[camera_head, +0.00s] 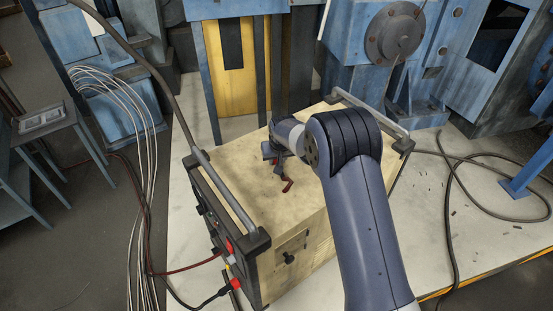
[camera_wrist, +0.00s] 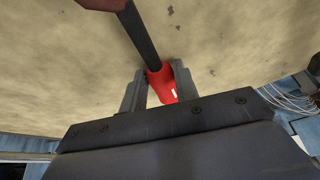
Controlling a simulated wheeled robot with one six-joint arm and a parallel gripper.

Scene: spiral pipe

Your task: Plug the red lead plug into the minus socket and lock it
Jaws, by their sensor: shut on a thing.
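My gripper (camera_head: 277,163) hangs over the top of the pale box. In the wrist view the two fingers (camera_wrist: 161,78) are closed on the red part of a red-and-dark piece (camera_wrist: 161,86). A dark rod runs from it to another red end (camera_wrist: 102,4). In the head view the red end (camera_head: 288,186) shows just below my gripper, close over the box top. I cannot tell if this piece is a plug. On the box's left end a red lead (camera_head: 195,266) runs up to a red fitting (camera_head: 230,246). A second red fitting (camera_head: 235,284) sits lower, by a black lead. Socket marks are too small to read.
The pale box (camera_head: 240,190) has a raised grey bar handle (camera_head: 228,190) at its left end and another (camera_head: 368,113) at its far right. Pale cables (camera_head: 140,150) hang at the left. A dark cable (camera_head: 470,165) loops on the right. Blue machinery stands behind.

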